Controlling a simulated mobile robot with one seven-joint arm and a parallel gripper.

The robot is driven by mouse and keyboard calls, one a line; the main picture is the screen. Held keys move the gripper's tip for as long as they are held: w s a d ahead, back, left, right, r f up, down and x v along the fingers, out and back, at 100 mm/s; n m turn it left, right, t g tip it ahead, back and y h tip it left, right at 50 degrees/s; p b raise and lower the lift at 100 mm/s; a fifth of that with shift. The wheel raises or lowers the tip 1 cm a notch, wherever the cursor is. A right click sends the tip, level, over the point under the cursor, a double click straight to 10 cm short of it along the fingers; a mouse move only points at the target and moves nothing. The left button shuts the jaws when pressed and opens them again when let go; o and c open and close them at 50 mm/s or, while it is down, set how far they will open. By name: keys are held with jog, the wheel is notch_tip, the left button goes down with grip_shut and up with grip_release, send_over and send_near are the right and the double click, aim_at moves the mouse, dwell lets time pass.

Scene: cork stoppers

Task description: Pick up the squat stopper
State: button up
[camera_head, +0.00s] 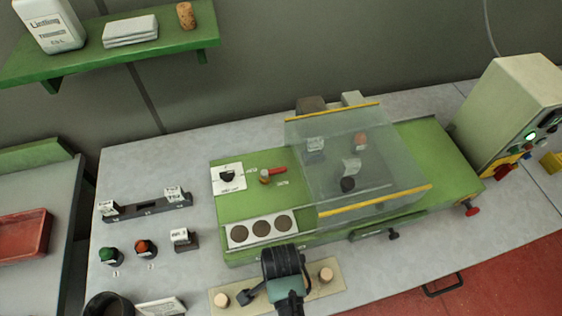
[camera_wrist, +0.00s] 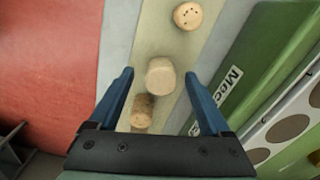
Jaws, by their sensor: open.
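Three cork stoppers stand on a beige strip (camera_head: 300,290) in front of the green machine. In the wrist view, the middle stopper (camera_wrist: 160,76) looks pale, short and wide, the likeliest squat one. A speckled stopper (camera_wrist: 187,16) is at the top and a darker one (camera_wrist: 141,111) is lower down. My gripper (camera_wrist: 159,74) is open, with one finger on each side of the middle stopper in the picture; contact does not show. In the head view, the outer stoppers show at left (camera_head: 222,299) and right (camera_head: 326,274); my arm hides the middle one.
The green machine (camera_head: 240,205) with a panel of round holes (camera_head: 262,230) stands close beside the strip. A clear guard (camera_head: 360,160) covers its middle. Small knobs (camera_head: 145,248) and a dark cup (camera_head: 108,305) are at left. Another cork (camera_head: 185,15) stands on the wall shelf.

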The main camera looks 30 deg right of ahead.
jog(key=shift+f, duration=0.6)
grip_shut()
jog(key=shift+r, duration=0.1)
